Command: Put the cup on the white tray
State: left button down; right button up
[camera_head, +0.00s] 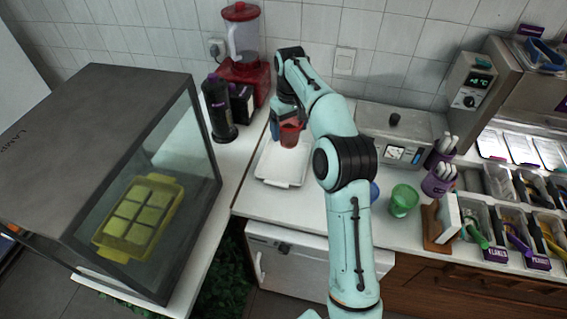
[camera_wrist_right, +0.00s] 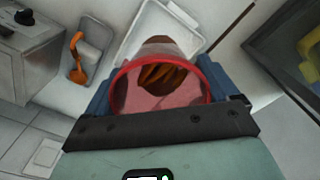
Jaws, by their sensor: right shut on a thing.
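The red, see-through cup (camera_head: 290,136) is held by my right gripper (camera_head: 287,124) over the far part of the white tray (camera_head: 281,176). In the right wrist view the cup (camera_wrist_right: 150,102) sits between the blue fingers, its red rim facing the camera, with brown-orange pieces inside. The white tray (camera_wrist_right: 127,48) shows behind it. I cannot tell whether the cup's base touches the tray. The tray lies on the white counter and looks otherwise empty. My left gripper is not in view.
A red blender (camera_head: 242,50) and a dark bottle (camera_head: 219,108) stand left of the tray. A grey appliance (camera_head: 395,135) and a green cup (camera_head: 404,200) are to the right. A glass-fronted case (camera_head: 185,160) holds a yellow tray (camera_head: 110,246). Topping bins line the far right.

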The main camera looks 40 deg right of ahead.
notch_tip(320, 180, down, 16)
jog(key=shift+r+b, duration=0.1)
jog(key=shift+b, duration=0.9)
jog(key=shift+f, duration=0.55)
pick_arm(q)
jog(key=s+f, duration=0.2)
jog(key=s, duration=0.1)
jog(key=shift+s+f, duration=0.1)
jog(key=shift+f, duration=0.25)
pick_arm(e)
jog(key=shift+f, duration=0.1)
jog(key=o, duration=0.9)
jog(key=shift+c, duration=0.2)
